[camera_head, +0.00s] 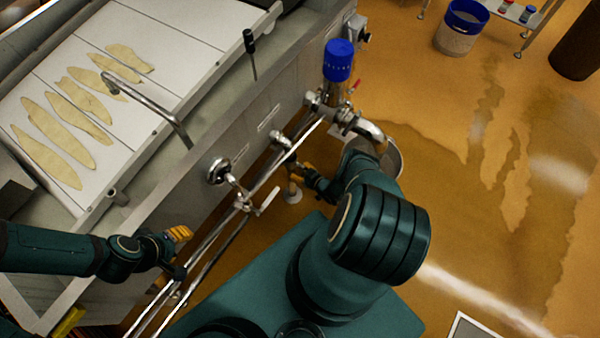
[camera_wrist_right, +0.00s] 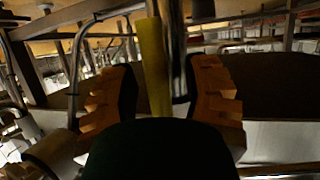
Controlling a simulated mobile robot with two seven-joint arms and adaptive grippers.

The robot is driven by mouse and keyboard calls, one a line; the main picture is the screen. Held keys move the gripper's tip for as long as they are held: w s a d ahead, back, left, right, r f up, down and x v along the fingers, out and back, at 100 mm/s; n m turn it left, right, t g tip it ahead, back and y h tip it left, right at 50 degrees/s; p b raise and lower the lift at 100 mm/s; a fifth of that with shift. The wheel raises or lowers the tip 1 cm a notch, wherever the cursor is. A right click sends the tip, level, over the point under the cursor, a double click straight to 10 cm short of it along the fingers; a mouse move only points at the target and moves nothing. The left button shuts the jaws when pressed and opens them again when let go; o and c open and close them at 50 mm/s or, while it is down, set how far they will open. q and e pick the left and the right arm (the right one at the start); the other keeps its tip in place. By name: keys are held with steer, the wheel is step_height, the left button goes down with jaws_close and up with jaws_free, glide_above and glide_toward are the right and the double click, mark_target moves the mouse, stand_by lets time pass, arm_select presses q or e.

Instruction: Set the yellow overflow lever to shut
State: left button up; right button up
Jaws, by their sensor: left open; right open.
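The yellow lever (camera_wrist_right: 153,65) shows in the right wrist view as an upright yellow bar between the two orange finger pads of my right gripper (camera_wrist_right: 162,92). The fingers stand apart, with visible gaps on both sides of the bar. In the head view my right gripper (camera_head: 304,172) is low beside the vat's pipework, partly hidden by my own arm. I cannot make out the lever clearly there. My left gripper (camera_head: 178,240) is open and empty at the left, near the chrome rails in front of the vat.
The steel vat (camera_head: 215,85) holds several pale flat pieces. Chrome rails (camera_head: 205,240) and a valve with a white handle (camera_head: 268,201) run along its front. A blue-topped fitting (camera_head: 338,62) stands to the right. The wet floor (camera_head: 480,200) at right is mostly open, with a bucket (camera_head: 457,40) behind.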

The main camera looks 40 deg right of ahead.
steer(key=shift+w, duration=0.1)
jaws_close()
